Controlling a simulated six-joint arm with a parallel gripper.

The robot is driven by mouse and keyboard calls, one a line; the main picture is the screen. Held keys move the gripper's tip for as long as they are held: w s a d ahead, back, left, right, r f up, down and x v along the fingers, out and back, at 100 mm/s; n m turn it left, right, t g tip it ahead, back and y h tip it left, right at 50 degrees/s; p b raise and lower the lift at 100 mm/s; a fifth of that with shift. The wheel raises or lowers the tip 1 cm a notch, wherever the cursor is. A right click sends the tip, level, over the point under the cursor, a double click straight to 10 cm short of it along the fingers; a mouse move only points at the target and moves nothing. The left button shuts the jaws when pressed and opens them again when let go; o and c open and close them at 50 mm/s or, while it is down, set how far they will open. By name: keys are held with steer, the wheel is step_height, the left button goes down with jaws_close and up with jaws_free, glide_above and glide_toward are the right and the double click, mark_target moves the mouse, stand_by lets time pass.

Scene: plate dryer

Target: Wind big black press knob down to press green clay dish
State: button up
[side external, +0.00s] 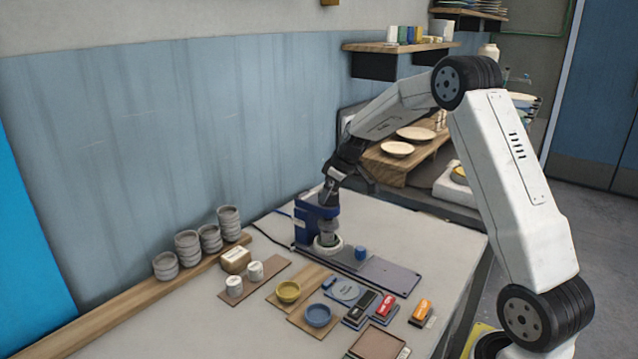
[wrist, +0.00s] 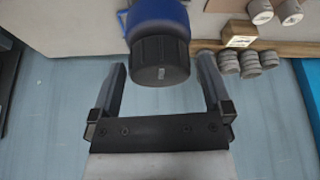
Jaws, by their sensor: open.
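The blue press (side external: 304,226) stands on a dark base plate on the table, below my gripper (side external: 331,187). Its big black ribbed knob (wrist: 160,61) shows in the wrist view under the blue press head (wrist: 157,17). My gripper (wrist: 162,62) is open, with one finger on each side of the knob and a visible gap on both sides. In the side view the knob is mostly hidden by my gripper. A pale round piece (side external: 326,243) sits under the press's grey ram. I cannot make out green clay in it.
A small blue cup (side external: 360,253) stands right of the press. Yellow (side external: 288,291) and blue (side external: 318,315) bowls, red (side external: 385,305) and orange (side external: 422,311) tools lie in front. Stacked grey dishes (side external: 188,246) line the wall shelf at left.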

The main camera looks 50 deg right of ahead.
steer(key=shift+w+f, duration=0.15)
steer(key=shift+f, duration=0.2)
steer(key=c, duration=1.1)
